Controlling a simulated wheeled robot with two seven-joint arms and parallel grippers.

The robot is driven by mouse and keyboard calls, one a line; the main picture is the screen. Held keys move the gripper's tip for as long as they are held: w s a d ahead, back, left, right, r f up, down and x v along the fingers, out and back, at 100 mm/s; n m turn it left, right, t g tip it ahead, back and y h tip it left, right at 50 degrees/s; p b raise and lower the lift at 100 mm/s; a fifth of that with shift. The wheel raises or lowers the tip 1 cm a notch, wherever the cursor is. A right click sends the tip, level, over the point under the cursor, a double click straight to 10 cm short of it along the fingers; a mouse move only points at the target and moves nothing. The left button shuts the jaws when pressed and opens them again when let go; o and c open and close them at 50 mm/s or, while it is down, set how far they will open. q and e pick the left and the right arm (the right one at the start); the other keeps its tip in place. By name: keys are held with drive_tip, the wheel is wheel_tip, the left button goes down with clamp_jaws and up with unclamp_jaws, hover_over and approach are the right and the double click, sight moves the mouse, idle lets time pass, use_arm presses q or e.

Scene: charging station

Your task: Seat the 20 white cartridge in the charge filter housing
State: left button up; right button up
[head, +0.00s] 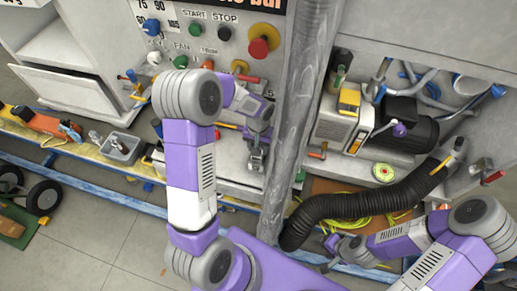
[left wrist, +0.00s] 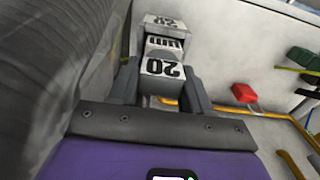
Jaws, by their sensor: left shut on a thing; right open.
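In the left wrist view, a white piece marked 20 (left wrist: 162,68) sits between the two grey fingers of my left gripper (left wrist: 163,88). It appears to be the cartridge, and the gripper is shut on it. I cannot tell whether that face belongs to the housing or how far in the cartridge sits. In the head view my left gripper (head: 257,158) is low beside the grey column, and the cartridge is too small to make out. My right gripper (head: 332,254) is open and empty at the lower right.
A grey vertical column (head: 308,90) stands close to the right of my left gripper. A black corrugated hose (head: 375,207) runs across near my right arm. A red block (left wrist: 243,92) and yellow tubing (left wrist: 292,122) lie right in the wrist view. A grey bin (head: 121,149) stands left.

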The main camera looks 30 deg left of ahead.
use_arm(q)
drive_tip(key=shift+f, duration=0.6)
drive_tip(key=shift+f, duration=0.1)
drive_tip(key=o, duration=1.4)
